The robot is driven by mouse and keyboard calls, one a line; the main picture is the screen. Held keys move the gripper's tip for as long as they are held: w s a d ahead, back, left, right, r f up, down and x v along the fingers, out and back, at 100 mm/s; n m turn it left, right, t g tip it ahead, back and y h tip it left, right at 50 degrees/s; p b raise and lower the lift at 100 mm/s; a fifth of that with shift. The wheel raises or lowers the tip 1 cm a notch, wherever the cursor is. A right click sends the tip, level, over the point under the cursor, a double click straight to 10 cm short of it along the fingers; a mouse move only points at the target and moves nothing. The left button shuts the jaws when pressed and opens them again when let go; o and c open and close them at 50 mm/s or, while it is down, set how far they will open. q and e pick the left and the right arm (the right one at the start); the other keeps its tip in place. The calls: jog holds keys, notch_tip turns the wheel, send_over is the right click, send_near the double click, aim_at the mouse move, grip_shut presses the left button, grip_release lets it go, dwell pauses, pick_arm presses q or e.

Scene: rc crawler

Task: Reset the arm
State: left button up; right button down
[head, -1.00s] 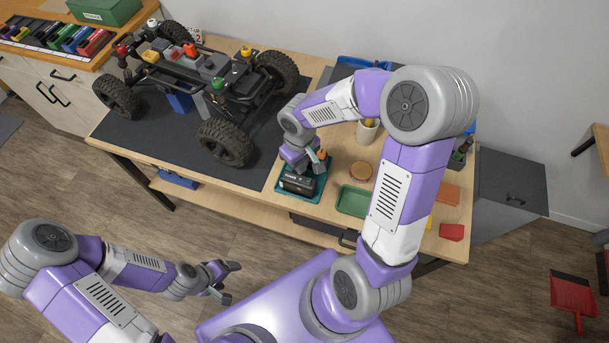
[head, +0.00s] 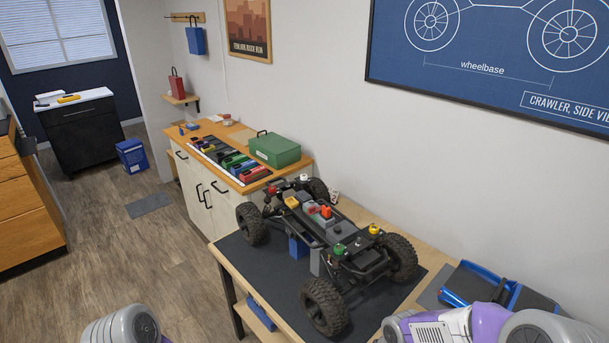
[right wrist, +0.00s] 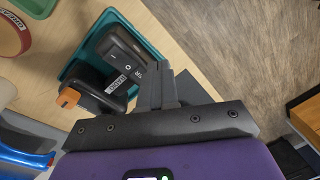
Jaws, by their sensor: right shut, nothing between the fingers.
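In the right wrist view my right gripper (right wrist: 165,88) has its two fingers together and holds nothing. It is beside a teal tray (right wrist: 92,40) that holds a black box-shaped item (right wrist: 120,55) with a white label. A second dark part with an orange piece (right wrist: 68,97) lies at the tray's lower left. Whether the fingertips touch the tray or box cannot be told. In the head view only upper links of my right arm show at the lower right, and a joint of my left arm at the lower left. My left gripper is out of view.
An RC crawler chassis (head: 325,225) stands on a dark mat (head: 270,275) on the workbench. A cabinet with coloured bins and a green box (head: 275,150) stands behind. The floor at left is mostly clear.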

jog(key=s+a+f+m+y, duration=0.1)
jog(key=s+a+f, duration=0.3)
jog(key=f, duration=0.4)
jog(key=s+a+f+m+y, duration=0.1)
jog(key=s+a+f+m, duration=0.2)
jog(key=s+a+f, duration=0.2)
notch_tip(320, 180, down, 4)
jog(key=shift+s+a+r+t+y, duration=0.2)
jog(key=shift+s+t+y, duration=0.1)
jog(key=shift+s, duration=0.25)
